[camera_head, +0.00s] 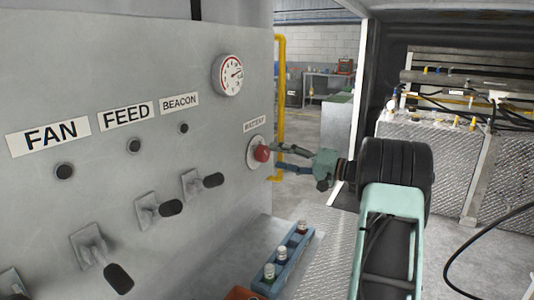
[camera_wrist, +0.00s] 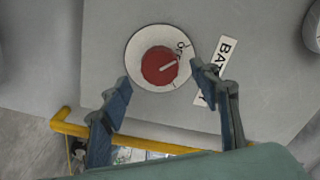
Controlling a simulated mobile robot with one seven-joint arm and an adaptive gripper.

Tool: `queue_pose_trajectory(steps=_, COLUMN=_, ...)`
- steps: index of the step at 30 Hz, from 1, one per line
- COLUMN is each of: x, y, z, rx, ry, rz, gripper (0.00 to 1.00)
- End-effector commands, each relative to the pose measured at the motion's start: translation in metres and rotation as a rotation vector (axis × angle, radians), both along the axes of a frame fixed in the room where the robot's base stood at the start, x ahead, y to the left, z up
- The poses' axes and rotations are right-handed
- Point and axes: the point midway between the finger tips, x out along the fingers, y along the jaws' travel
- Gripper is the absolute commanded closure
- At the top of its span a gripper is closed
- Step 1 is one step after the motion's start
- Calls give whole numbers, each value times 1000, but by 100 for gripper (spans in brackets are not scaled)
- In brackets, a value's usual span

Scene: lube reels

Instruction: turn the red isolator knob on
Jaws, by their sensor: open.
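The red isolator knob (camera_head: 262,153) sits on a round pale plate on the grey panel, under a "BATTERY" label (camera_head: 255,124). In the wrist view the knob (camera_wrist: 160,66) is a red disc with a pale pointer line directed toward the "OFF" lettering on the plate (camera_wrist: 140,48). My gripper (camera_head: 274,158) is open, close in front of the panel at the knob. In the wrist view its two blue fingers (camera_wrist: 160,78) stand either side of the plate's lower part, with the knob between and slightly beyond the tips. I see no clear contact with the knob.
A gauge (camera_head: 229,75) is above the knob. Black-handled levers (camera_head: 203,183) project from the panel at left, below FAN, FEED and BEACON labels. A blue rack with small bottles (camera_head: 285,262) lies below. A yellow pipe (camera_head: 280,100) runs beside the panel edge.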

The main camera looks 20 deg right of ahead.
Motion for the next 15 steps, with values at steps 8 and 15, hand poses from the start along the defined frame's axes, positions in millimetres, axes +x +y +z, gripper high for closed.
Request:
queue_pose_trajectory(steps=8, x=31, y=25, z=0, rx=-1, ry=1, rz=0, gripper=44)
queue_pose_trajectory(steps=15, x=37, y=28, z=0, rx=-1, ry=0, rz=-1, gripper=44)
